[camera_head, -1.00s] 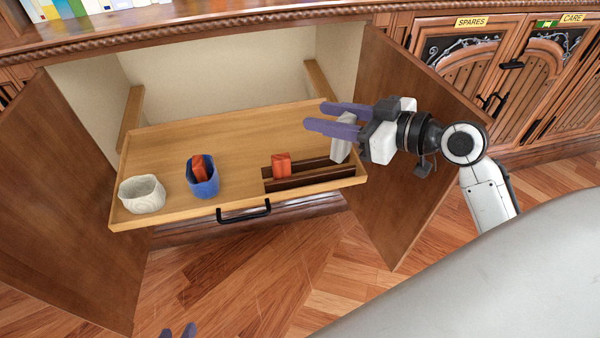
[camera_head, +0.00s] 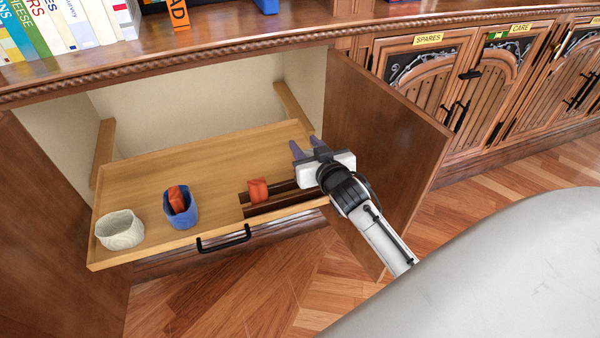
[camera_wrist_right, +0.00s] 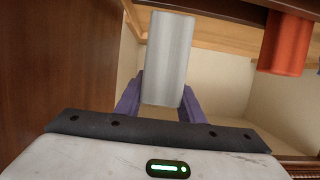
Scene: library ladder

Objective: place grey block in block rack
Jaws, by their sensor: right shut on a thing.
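The grey block (camera_wrist_right: 167,58) stands between the two purple fingers in the right wrist view, and my right gripper (camera_head: 307,145) is shut on it. In the head view the block is hidden by the gripper, which is over the right end of the pull-out tray. The block rack (camera_head: 285,206), a pair of dark rails, lies at the tray's front right, just left of and below the gripper. A red block (camera_head: 258,189) sits at the rack's left part and also shows at the right wrist view's upper right (camera_wrist_right: 287,42). My left gripper is out of view.
The wooden tray (camera_head: 200,160) also carries a white cup (camera_head: 120,230) and a blue cup (camera_head: 180,212) with a red item inside. The open right cabinet door (camera_head: 395,130) is close beside my right arm. The tray's back half is clear.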

